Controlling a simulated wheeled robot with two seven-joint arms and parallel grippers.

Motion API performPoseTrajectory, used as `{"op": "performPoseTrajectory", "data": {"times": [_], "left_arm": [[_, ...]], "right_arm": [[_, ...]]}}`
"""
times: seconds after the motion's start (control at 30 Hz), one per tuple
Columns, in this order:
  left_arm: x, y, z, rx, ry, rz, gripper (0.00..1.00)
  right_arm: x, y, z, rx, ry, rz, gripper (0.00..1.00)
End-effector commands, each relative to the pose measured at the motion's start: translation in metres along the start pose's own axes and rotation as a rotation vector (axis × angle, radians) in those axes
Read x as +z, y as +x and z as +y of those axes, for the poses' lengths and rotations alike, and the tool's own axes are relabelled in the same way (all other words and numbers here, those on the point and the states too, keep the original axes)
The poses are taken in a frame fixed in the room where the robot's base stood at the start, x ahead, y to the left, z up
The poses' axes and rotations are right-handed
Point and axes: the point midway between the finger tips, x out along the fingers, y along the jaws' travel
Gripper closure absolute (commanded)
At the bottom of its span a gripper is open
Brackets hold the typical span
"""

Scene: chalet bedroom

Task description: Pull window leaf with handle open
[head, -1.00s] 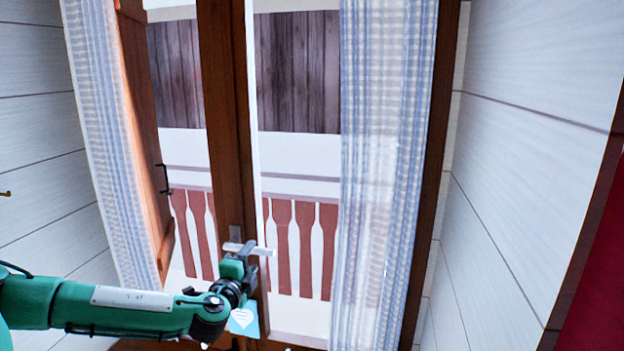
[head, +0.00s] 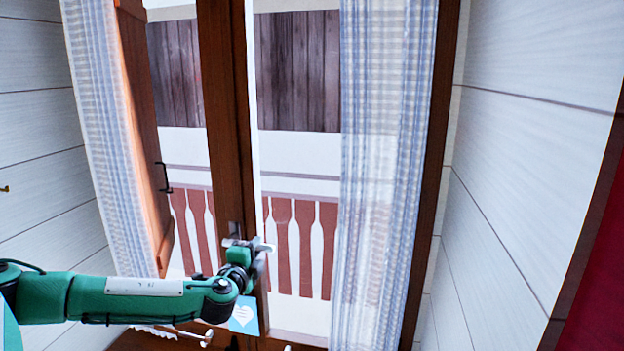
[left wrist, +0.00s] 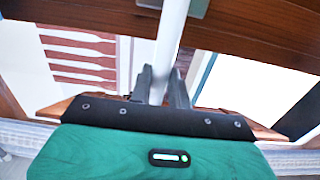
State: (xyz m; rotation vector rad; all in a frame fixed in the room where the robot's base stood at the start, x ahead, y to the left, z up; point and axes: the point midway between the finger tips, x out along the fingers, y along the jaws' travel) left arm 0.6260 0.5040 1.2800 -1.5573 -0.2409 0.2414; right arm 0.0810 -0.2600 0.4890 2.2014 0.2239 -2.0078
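The window leaf (head: 226,120) with the handle has a dark brown wooden upright and clear glass, and stands closed or nearly so; any small gap cannot be made out. The pale metal handle (head: 232,242) sits low on this upright. In the left wrist view the handle (left wrist: 172,32) runs as a light bar down between the dark fingers. My left gripper (head: 262,254) is at the handle; in the wrist view its fingers (left wrist: 163,82) lie close on both sides of the bar and appear shut on it. My right gripper is not in view.
A wooden panel (head: 142,130) with a black pull (head: 163,178) stands angled at the left. Sheer curtains hang at the left (head: 98,130) and right (head: 385,180). White board walls flank the window. A red surface (head: 600,270) is at the lower right.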

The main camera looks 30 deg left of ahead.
Motion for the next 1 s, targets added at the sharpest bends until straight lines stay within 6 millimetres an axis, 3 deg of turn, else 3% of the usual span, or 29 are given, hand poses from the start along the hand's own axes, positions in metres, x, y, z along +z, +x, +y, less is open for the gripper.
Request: {"op": "performPoseTrajectory", "data": {"times": [0.17, 0.43, 0.83, 1.0], "left_arm": [[-0.001, -0.003, 0.001, 0.001, -0.001, -0.006, 0.98], [-0.007, -0.029, 0.002, 0.001, -0.001, -0.072, 0.98], [-0.008, -0.035, 0.001, 0.000, 0.000, -0.090, 0.98], [-0.014, -0.050, 0.003, 0.003, -0.002, -0.127, 0.98]], "right_arm": [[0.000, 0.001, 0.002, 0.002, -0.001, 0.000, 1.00], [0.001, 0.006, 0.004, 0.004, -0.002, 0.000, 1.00], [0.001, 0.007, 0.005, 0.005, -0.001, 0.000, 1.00], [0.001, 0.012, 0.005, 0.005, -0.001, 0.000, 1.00]]}}
